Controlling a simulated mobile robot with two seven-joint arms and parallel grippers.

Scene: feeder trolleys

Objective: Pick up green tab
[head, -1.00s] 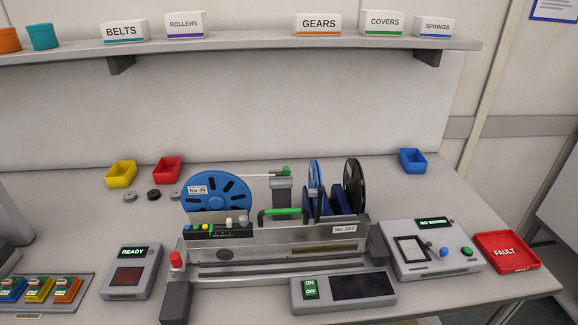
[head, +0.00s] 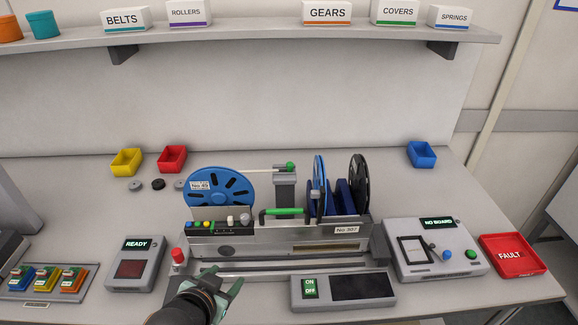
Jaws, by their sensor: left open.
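Several green parts show on the feeder trolley (head: 279,247) in the middle of the table, and I cannot tell for sure which is the tab. A green bar (head: 282,211) lies across its front top edge. A small green piece (head: 291,166) sits on top of the grey post. My left gripper (head: 222,280) is open and empty at the trolley's front left, near the red knob (head: 179,255). My right gripper is not in view.
A READY box (head: 136,265) stands left of the trolley. An ON/OFF panel (head: 343,289) is in front, and a NO BOARD unit (head: 435,248) and red FAULT tray (head: 513,255) are right. Yellow (head: 126,162), red (head: 172,159) and blue (head: 421,154) bins stand behind.

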